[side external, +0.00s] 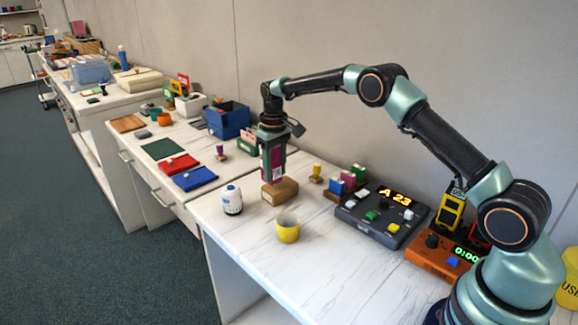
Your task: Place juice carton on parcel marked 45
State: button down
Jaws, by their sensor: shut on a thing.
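My gripper (273,170) points straight down and is shut on the juice carton (271,162), a purple-pink upright box partly hidden by the fingers. A small brown parcel (281,192) lies on the white table directly below the carton in this view. The carton's lower end overlaps the parcel's top in the picture; I cannot tell whether they touch. I cannot read any number on the parcel.
A white jar (232,201) and a yellow cup (288,228) stand in front of the parcel. A dark console (382,216) and an orange timer box (440,252) sit to the right. A blue bin (228,120) stands behind on the left.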

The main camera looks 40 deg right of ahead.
jog(key=shift+f, duration=1.25)
jog(key=shift+f, duration=0.1)
jog(key=shift+c, duration=1.6)
grip_release()
